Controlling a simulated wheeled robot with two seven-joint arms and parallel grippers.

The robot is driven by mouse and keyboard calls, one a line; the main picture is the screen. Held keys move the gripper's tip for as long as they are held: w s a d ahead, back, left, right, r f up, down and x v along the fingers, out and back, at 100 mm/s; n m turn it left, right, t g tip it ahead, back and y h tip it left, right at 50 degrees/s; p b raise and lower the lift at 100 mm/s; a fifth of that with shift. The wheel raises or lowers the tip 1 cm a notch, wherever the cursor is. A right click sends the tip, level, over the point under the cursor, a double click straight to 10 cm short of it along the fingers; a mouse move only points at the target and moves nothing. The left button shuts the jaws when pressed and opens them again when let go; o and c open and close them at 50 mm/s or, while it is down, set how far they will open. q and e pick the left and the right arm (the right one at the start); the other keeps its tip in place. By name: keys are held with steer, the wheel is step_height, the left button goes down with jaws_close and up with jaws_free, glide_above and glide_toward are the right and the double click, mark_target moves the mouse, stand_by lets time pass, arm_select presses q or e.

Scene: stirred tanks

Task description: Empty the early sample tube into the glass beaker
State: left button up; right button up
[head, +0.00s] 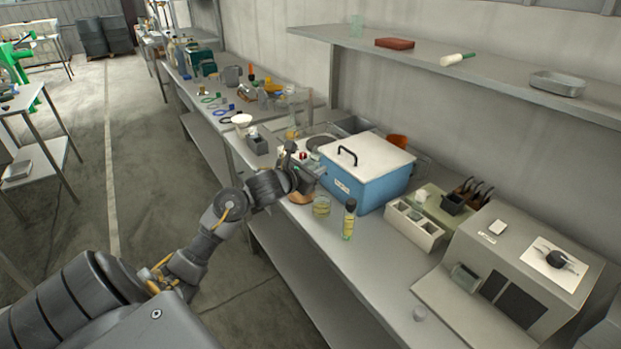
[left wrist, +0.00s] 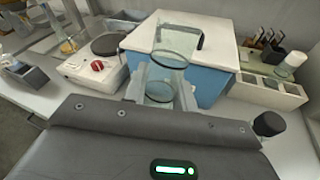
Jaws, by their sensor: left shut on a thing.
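My left gripper (head: 307,170) is over the bench, just in front of the blue box. In the left wrist view its fingers (left wrist: 163,92) are shut on a clear glass vessel (left wrist: 168,60), which looks like the sample tube. I cannot read a label on it, nor tell its contents or exact tilt. My right gripper is not in view.
The blue box with a white lid (head: 367,180) stands right behind the gripper. A black-capped bottle (head: 349,220) stands close right of the beaker. A hotplate with a red knob (left wrist: 97,66) is to the left. A white compartment rack (head: 414,224) stands farther right. The bench front right is mostly clear.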

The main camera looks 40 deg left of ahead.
arm_select(q)
steer(key=t+b, duration=0.1)
steer(key=b, duration=0.1)
steer(key=w+d+r+n+b, duration=0.1)
steer(key=b, duration=0.1)
steer(key=n+t+b, duration=0.1)
steer(key=b, duration=0.1)
steer(key=shift+w+d+r+t, duration=0.15)
steer(key=shift+d+r+t, duration=0.05)
steer(key=shift+r+t, duration=0.1)
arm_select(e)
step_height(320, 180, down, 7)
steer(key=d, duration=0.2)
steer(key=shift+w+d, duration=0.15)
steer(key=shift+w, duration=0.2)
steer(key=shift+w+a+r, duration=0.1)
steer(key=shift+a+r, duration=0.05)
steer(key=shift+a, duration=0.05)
